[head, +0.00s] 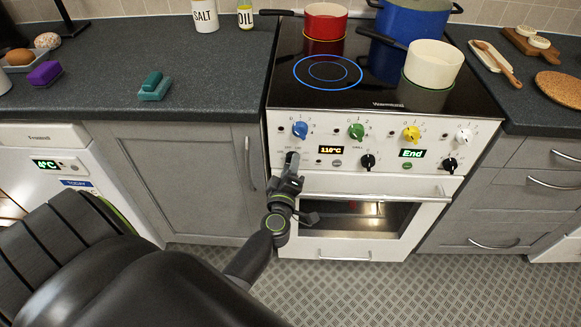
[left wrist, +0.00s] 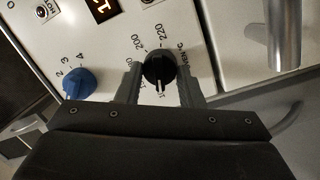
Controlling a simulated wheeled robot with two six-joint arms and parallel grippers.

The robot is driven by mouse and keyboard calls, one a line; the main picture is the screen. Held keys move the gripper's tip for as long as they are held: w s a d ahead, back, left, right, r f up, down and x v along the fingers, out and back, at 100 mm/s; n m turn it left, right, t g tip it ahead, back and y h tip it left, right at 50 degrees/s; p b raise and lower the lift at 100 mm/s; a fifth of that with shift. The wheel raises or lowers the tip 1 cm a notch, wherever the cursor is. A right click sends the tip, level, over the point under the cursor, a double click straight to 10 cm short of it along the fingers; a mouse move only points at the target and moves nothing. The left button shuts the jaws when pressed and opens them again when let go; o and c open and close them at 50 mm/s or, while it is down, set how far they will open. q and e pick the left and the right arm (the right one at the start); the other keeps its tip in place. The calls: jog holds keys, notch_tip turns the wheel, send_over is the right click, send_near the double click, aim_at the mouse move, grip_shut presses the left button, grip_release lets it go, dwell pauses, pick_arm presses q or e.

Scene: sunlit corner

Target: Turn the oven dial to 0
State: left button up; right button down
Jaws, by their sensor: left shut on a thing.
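The white oven front (head: 300,220) stands in the middle of the head view. Its black oven dial (left wrist: 160,66) shows between my left gripper's fingers in the left wrist view. Numbers such as 200 and 220 and a °C mark ring it, and its white pointer mark faces down in that picture. My left gripper (head: 292,158) is shut on this dial at the left of the panel and mostly hides it in the head view. The display (head: 331,150) beside it reads 110°C. My right gripper is not in view.
A blue knob (head: 300,130) sits just above the gripper, and also shows in the left wrist view (left wrist: 80,83). Green, yellow and white knobs and two black dials are farther right. The oven door handle (head: 400,199) runs below. Pots stand on the hob (head: 300,95).

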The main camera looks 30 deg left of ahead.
pick_arm(q)
jog(key=n+b, duration=0.1)
jog(key=n, duration=0.2)
jog(key=shift+f, duration=0.15)
jog(key=shift+n, duration=0.6)
jog(key=shift+n+y+b, duration=0.4)
jog(key=shift+n+b, duration=0.2)
jog(key=shift+n, duration=0.5)
jog(key=shift+n+b, duration=0.3)
jog(key=shift+n, duration=0.6)
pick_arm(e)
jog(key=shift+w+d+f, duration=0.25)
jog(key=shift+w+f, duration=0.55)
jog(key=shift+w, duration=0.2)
